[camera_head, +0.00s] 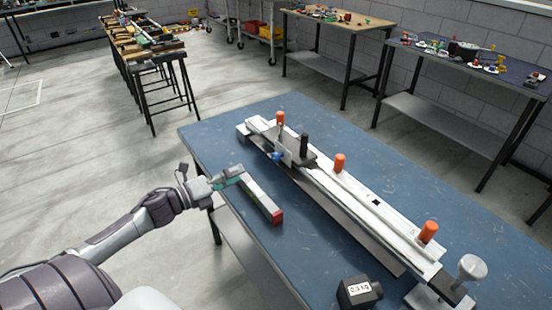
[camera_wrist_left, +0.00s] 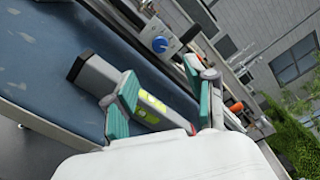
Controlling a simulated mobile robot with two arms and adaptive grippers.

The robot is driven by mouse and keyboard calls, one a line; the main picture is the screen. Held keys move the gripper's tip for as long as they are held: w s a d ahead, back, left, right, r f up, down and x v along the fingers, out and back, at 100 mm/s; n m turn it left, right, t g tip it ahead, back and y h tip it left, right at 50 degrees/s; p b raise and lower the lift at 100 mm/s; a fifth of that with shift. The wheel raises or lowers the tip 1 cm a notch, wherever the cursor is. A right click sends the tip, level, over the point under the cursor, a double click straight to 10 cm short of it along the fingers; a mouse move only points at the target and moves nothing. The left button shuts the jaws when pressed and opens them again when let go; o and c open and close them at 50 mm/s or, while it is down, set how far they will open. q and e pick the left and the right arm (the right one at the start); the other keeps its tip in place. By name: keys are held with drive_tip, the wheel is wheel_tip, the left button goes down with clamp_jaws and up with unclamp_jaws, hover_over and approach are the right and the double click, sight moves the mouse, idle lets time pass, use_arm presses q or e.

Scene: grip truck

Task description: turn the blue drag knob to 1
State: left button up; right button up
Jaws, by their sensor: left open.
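The blue knob (camera_head: 277,155) is on the near side of a long silver rail device (camera_head: 345,190) on the blue table, below a black block on a slider. The blue knob also shows in the left wrist view (camera_wrist_left: 160,45), beyond my fingers. My left gripper (camera_head: 232,178) is open at the table's left part, short of the knob and apart from it. In the left wrist view its teal fingers (camera_wrist_left: 166,98) are spread, with a grey bar (camera_wrist_left: 97,75) showing between and behind them. I cannot read any scale at the knob. My right gripper is not in view.
The grey bar with a red end (camera_head: 277,217) lies near my left gripper. Orange knobs (camera_head: 340,162) stand along the rail. A black weight (camera_head: 358,291) sits at the near edge. The table right of the rail is clear. Other benches stand behind.

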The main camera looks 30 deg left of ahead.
sight(274, 158)
use_arm(q)
drive_tip(key=x, duration=1.1)
drive_tip(key=shift+w+d+p, duration=0.1)
drive_tip(key=shift+w+p, duration=0.1)
drive_tip(key=shift+p, duration=0.15)
clamp_jaws()
